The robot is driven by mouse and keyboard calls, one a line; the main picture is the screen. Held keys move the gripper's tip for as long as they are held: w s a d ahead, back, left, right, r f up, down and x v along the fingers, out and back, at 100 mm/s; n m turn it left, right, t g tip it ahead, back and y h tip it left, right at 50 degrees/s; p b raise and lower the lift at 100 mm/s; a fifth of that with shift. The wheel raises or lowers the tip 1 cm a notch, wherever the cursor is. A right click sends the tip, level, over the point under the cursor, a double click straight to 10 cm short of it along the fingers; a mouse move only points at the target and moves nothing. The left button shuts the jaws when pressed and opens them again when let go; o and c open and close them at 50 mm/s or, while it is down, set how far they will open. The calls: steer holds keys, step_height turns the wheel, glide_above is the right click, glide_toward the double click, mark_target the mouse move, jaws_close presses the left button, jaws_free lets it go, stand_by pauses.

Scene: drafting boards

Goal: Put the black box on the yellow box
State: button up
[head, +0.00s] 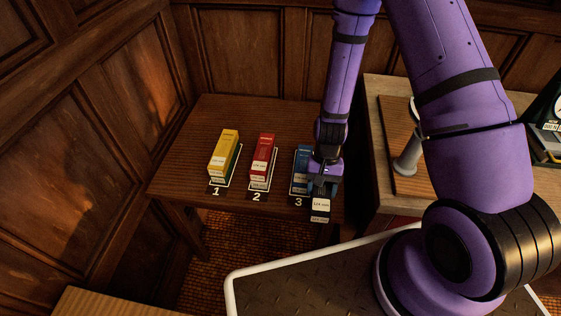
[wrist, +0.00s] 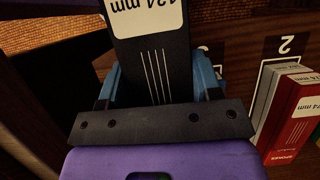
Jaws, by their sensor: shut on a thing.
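The black box (head: 320,206) with a white label is in my gripper (head: 322,180), at the right end of the low wooden table, by the spot marked 3. In the wrist view the black box (wrist: 150,60) fills the top middle, its label partly cut off, and my gripper (wrist: 155,98) is shut on it. The yellow box (head: 223,153) stands at the spot marked 1, at the left of the table, well apart from my gripper. Nothing lies on top of it. My gripper hides part of the black box.
A blue box (head: 301,165) stands at spot 3, partly behind my gripper. A red box (head: 263,156) stands at spot 2, between it and the yellow box; it also shows in the wrist view (wrist: 291,115). The wooden table (head: 190,125) is clear at the back.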

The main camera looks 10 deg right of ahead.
steer(key=w+a+r, duration=0.1)
steer(key=w+a, duration=0.6)
steer(key=a, duration=0.3)
steer(key=r, duration=0.2)
glide_above(222, 150)
steer(key=shift+w+d+f, duration=0.1)
steer(key=shift+w+d, duration=0.15)
steer(key=shift+w, duration=0.1)
steer(key=shift+w+f, duration=0.15)
steer(key=shift+f, duration=1.6)
steer(key=shift+f, duration=0.15)
steer(key=o, duration=1.1)
